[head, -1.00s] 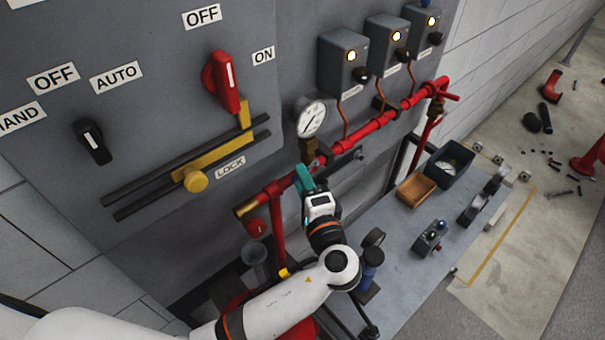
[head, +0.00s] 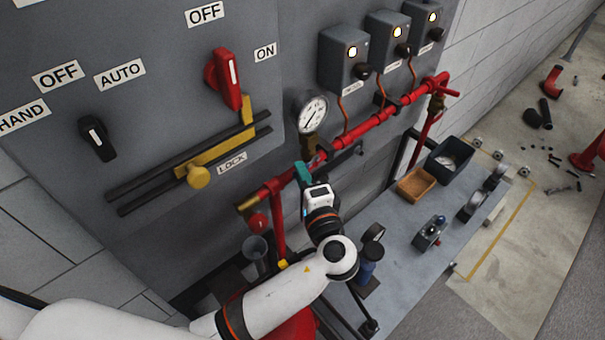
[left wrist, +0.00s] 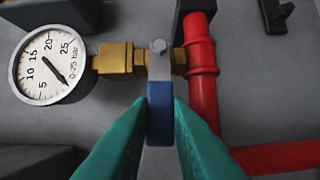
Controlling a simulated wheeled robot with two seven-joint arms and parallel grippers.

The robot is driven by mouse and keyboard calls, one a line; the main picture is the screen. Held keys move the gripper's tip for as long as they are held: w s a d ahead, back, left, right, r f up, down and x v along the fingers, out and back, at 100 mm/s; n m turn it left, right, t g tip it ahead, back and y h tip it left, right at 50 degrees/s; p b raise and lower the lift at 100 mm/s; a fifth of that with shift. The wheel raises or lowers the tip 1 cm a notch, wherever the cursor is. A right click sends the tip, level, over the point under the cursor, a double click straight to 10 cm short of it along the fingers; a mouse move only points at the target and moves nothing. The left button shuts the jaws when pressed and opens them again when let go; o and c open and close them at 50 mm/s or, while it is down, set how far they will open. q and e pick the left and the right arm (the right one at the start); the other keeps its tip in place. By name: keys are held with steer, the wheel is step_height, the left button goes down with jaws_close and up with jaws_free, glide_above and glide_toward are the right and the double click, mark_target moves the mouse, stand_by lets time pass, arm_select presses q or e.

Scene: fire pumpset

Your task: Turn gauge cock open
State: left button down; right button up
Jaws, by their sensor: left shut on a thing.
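The gauge cock has a brass body (left wrist: 121,59) between the round white pressure gauge (left wrist: 48,62) and the red pipe (left wrist: 201,85) in the left wrist view. Its blue lever (left wrist: 159,112) points toward the bottom of that view. The teal fingers of my left gripper (left wrist: 160,125) are shut on the lever, one on each side. In the head view, my left gripper (head: 303,174) is at the red pipe, below the gauge (head: 312,112). The lever is hidden there. My right gripper is not in view.
The grey panel behind carries a red switch handle (head: 228,82), a black selector (head: 97,138) and a yellow lock bar (head: 215,148). The red pipe (head: 378,122) runs up right beneath several lamp boxes. A grey bench (head: 400,260) with a wooden tray (head: 416,185) stands to the right.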

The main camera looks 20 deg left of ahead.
mark_target(307, 163)
arm_select(q)
steer(key=shift+w+d+r+m+g+h+p, duration=0.15)
steer(key=shift+r+m+g+p, duration=0.35)
steer(key=shift+m, duration=0.45)
steer(key=shift+w+r+m+g+h+p, duration=0.15)
steer(key=shift+r+m+g+p, duration=0.2)
steer(key=shift+r+m+p, duration=0.4)
steer(key=shift+w+d+r+m+g+p, duration=0.15)
steer(key=shift+r+m+g+p, duration=0.25)
steer(key=shift+m, duration=0.7)
steer(key=c, duration=1.3)
jaws_free()
steer(key=shift+c, duration=0.2)
